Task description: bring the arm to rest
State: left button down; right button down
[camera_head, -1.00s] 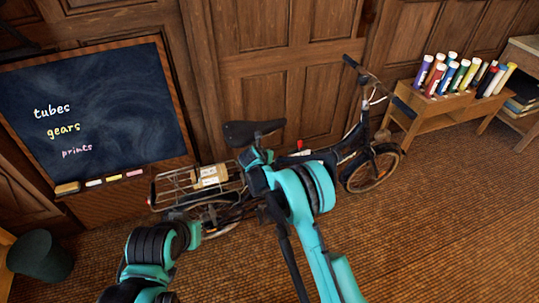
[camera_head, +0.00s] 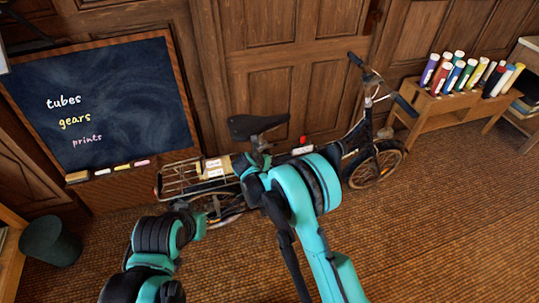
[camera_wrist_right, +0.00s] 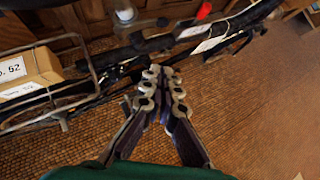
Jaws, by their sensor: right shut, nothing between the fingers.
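My right gripper (camera_wrist_right: 160,76) shows in the right wrist view with its two fingers together, shut and empty. It hangs over the brown woven floor, in front of the parked bicycle, apart from the parcel. In the head view, teal and black arm links (camera_head: 300,188) cover part of the bicycle, and no gripper fingers can be made out there. More teal and black links (camera_head: 160,240) show at the lower left. My left gripper is not in view.
A dark bicycle (camera_head: 362,140) stands along the wood-panelled wall, with a parcel (camera_head: 216,167) in its rear rack. A chalkboard (camera_head: 110,110) and dark bin (camera_head: 50,242) are at left. A wooden bench (camera_head: 440,108) with coloured tubes is at right. The front right floor is clear.

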jog(key=shift+d+p+v, duration=0.15)
jog(key=shift+v, duration=0.6)
jog(key=shift+d+p+v, duration=0.15)
jog(key=shift+v, duration=0.6)
jog(key=s+d+r+m+g+y, duration=0.1)
jog(key=s+d+r+m, duration=0.5)
jog(key=d+r+m, duration=0.15)
jog(key=s+d+r+m+g, duration=0.1)
jog(key=s+d+r+m, duration=0.55)
jog(key=r+m, duration=0.2)
jog(key=s+d+r+m+y, duration=0.1)
jog(key=s+d+m, duration=0.1)
jog(key=s+m, duration=0.6)
jog(key=s+d+r+m+y, duration=0.1)
jog(key=s+d+m, duration=0.2)
jog(key=s+m, duration=0.6)
jog(key=s, duration=0.4)
jog(key=shift+s+d, duration=0.35)
jog(key=shift+s, duration=0.05)
jog(key=shift+r, duration=0.15)
